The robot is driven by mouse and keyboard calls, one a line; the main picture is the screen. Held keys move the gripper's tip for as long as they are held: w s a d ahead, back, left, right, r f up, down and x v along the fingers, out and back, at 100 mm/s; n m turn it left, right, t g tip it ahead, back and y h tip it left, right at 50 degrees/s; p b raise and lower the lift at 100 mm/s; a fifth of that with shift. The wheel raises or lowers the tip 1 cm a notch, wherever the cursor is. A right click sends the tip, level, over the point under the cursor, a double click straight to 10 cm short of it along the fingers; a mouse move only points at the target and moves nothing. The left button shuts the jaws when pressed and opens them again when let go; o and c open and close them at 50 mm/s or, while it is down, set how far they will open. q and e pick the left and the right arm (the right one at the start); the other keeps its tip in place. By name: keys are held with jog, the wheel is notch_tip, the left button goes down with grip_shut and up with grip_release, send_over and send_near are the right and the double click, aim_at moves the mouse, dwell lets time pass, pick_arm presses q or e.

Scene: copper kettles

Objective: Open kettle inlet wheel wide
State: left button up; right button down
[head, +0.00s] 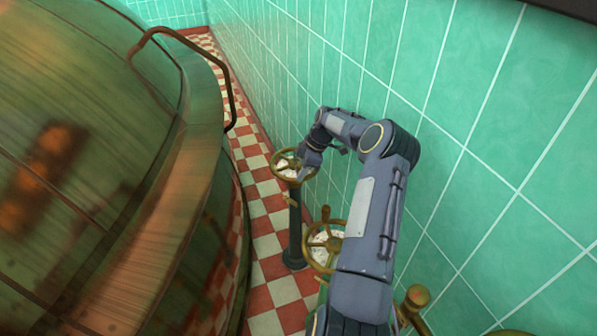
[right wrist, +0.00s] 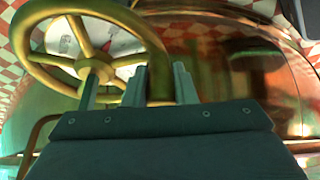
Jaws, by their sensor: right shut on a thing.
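A brass handwheel (head: 274,167) with spokes and a pale dial face sits on top of a dark upright post (head: 295,225), between the copper kettle (head: 75,130) and the tiled wall. My right gripper (head: 308,160) is at the right side of this wheel. In the right wrist view the gripper (right wrist: 159,78) is shut on the rim of the wheel (right wrist: 97,68), with the rim between its fingers. A second, nearer brass wheel (head: 311,254) with a pale dial stands beside my right forearm and is partly hidden by it. My left gripper is not in view.
The green tiled wall (head: 470,120) runs close along the right of my arm. The kettle has a curved rail (head: 205,52) on its side. A narrow strip of red and white checkered floor (head: 265,225) lies between kettle and wall. Another brass fitting (head: 418,296) is at the lower right.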

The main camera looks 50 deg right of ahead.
jog(key=shift+s+d, duration=0.15)
jog(key=shift+d, duration=0.1)
jog(key=c, duration=1.2)
grip_release()
jog(key=shift+a, duration=0.1)
jog(key=shift+r, duration=0.1)
jog(key=shift+r, duration=0.35)
notch_tip(320, 180, up, 3)
jog(key=shift+f, duration=0.1)
jog(key=s+a+r, duration=0.6)
jog(key=a, duration=0.1)
jog(key=s+a+r, duration=0.3)
jog(key=shift+a+r, duration=0.15)
jog(key=shift+a, duration=0.2)
